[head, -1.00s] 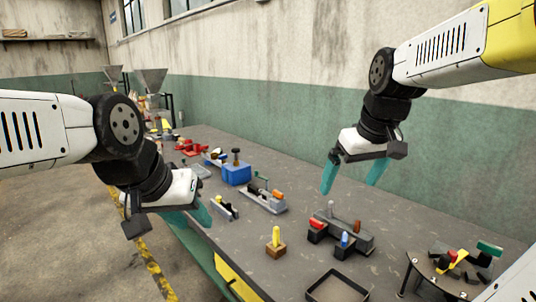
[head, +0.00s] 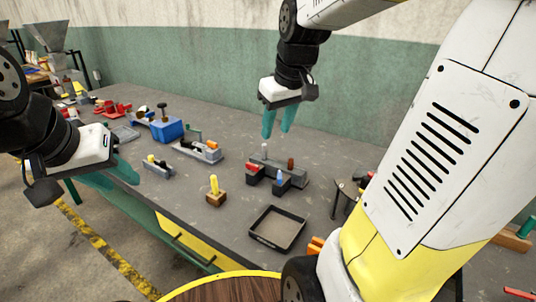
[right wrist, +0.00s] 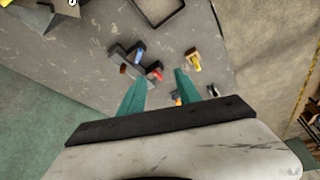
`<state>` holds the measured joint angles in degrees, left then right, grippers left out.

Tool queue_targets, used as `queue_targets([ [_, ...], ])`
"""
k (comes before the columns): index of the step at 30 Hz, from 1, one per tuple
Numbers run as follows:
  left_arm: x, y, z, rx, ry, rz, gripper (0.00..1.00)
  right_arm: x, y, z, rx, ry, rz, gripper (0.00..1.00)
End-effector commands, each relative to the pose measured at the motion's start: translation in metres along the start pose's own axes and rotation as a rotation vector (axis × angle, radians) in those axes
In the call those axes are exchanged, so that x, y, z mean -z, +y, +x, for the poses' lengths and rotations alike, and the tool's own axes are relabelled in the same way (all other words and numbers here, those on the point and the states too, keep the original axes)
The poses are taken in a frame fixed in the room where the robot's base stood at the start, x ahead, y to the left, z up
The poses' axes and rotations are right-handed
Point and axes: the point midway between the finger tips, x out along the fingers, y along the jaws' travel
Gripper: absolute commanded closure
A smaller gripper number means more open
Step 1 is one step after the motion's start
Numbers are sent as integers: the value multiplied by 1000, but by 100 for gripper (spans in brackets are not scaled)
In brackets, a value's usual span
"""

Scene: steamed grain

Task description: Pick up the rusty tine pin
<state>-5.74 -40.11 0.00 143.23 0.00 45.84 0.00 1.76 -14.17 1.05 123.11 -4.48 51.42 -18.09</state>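A rust-brown pin (head: 290,163), which looks like the rusty tine pin, stands upright at the right end of a dark grey block (head: 299,177) on the workbench. The block also holds a pale grey pin (head: 264,149), a red piece (head: 254,167) and a blue piece (head: 280,176). My right gripper (head: 278,133) is open and empty, above and behind the block, apart from the pin. In the right wrist view its fingers (right wrist: 158,92) are spread, with the block beyond them. My left gripper (head: 112,178) is empty at the bench's front edge, its fingers apart.
A yellow pin in a wooden base (head: 215,197) and a black tray (head: 277,246) sit in front. Grey fixtures (head: 199,152) and a blue box (head: 167,130) stand to the left. A round dark stand (head: 348,187) is at the right, partly behind my arm.

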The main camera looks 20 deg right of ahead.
Motion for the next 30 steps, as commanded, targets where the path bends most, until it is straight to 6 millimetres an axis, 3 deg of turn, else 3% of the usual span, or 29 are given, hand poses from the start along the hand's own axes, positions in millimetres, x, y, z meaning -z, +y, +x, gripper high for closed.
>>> queue_targets([
  [6,0,0,0,0,0,0,64,40,54,51,7,-132,-145,60],
  [15,0,0,0,0,0,0,64,64,123,140,62,-283,-327,60],
  [21,0,0,0,0,0,0,64,65,147,176,94,-333,-396,60],
  [30,0,0,0,0,0,0,64,57,150,204,102,-344,-411,60],
])
